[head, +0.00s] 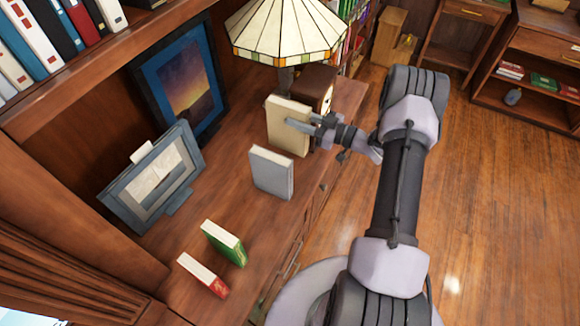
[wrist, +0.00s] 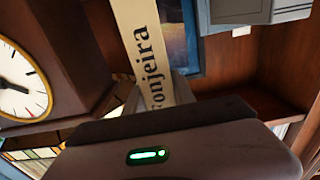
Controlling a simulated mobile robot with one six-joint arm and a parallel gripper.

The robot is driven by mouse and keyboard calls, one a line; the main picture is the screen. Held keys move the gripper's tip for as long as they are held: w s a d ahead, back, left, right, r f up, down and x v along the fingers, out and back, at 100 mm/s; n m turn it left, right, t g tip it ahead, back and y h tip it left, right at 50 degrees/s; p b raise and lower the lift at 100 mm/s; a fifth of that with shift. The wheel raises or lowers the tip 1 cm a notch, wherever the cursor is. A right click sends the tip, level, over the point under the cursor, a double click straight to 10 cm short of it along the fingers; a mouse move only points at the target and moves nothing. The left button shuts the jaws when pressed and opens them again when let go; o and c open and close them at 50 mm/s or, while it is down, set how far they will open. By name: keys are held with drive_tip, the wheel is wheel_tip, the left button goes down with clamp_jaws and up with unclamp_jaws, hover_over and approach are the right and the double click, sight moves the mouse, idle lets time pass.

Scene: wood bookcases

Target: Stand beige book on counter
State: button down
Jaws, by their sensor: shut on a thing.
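The beige book (head: 287,126) is upright over the wooden counter (head: 222,190), between the lamp and the grey book. My gripper (head: 303,124) is shut on it from the right side. In the wrist view, the beige book's spine (wrist: 143,45) with dark lettering runs down to my gripper's dark body. I cannot tell whether the book's lower edge touches the counter.
A grey book (head: 271,173) stands just in front of the beige one. A green book (head: 223,243) and a red book (head: 203,275) stand nearer. A clock (head: 316,88) and a stained-glass lamp (head: 285,33) are close behind. Framed pictures (head: 155,178) lean at the left.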

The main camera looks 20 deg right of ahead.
sight(297, 140)
wheel_tip(297, 140, down, 10)
drive_tip(key=b, duration=0.2)
drive_tip(key=shift+b, duration=0.3)
drive_tip(key=c, duration=1)
unclamp_jaws()
drive_tip(key=shift+c, duration=0.2)
drive_tip(key=shift+r, duration=0.2)
drive_tip(key=p+v, duration=0.1)
drive_tip(key=v, duration=1.1)
drive_tip(key=shift+d+f, duration=0.1)
